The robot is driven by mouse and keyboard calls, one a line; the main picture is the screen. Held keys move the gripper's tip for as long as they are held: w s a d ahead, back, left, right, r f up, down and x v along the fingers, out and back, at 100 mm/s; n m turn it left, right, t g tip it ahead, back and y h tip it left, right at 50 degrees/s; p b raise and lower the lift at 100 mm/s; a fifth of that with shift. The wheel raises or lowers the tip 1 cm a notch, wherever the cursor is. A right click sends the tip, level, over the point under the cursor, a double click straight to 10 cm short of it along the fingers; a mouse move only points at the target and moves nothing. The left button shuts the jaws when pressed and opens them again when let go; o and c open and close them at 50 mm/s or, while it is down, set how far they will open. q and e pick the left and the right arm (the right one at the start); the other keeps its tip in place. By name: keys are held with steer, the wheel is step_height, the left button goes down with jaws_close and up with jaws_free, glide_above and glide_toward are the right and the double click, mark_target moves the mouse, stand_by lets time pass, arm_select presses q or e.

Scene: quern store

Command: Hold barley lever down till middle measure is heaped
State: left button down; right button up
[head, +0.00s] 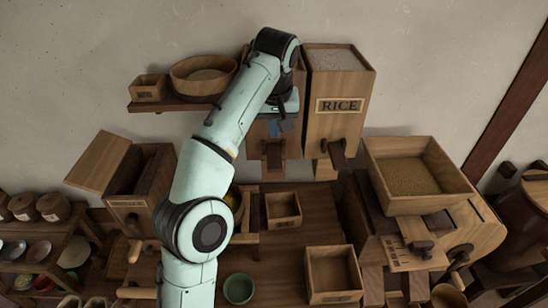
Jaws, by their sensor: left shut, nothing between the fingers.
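A wooden dispenser (291,143) hangs on the wall behind my left arm. Its label is hidden, so I cannot read whether it is the barley one. Its dark lever (273,151) sticks out at the front. My left gripper (274,128) is shut and empty in front of this dispenser, just above the lever; I cannot tell whether they touch. A small square wooden measure (283,222) stands below on the bench, with a dark inside and no heap showing above its rim. Which measure is the middle one is unclear. My right gripper is out of view.
A dispenser marked RICE (340,105) stands close on the right with its own lever (335,155). A larger open box (333,291) and a green bowl (238,288) are nearer. A grain-filled hopper (440,201) is at right, a shelf (172,106) at left.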

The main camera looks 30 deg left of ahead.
arm_select(q)
glide_toward(274, 165)
steer(key=x, duration=0.5)
steer(key=shift+w+a, duration=0.2)
steer(key=shift+f, duration=0.7)
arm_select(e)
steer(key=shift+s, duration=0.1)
arm_select(q)
steer(key=f+t+b, duration=0.1)
steer(key=b, duration=0.2)
steer(key=f+t+y+b, duration=0.1)
steer(key=f+b, duration=0.1)
steer(key=b, duration=0.1)
steer(key=f+t+y+b, duration=0.1)
steer(key=b, duration=0.2)
steer(key=shift+s+d+f+b, duration=0.3)
steer(key=shift+s+f, duration=0.05)
steer(key=shift+f, duration=0.1)
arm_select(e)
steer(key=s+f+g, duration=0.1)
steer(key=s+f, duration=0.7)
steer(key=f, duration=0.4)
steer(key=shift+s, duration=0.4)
arm_select(q)
steer(key=shift+s+f, duration=0.1)
steer(key=shift+f, duration=0.15)
stand_by(3.0)
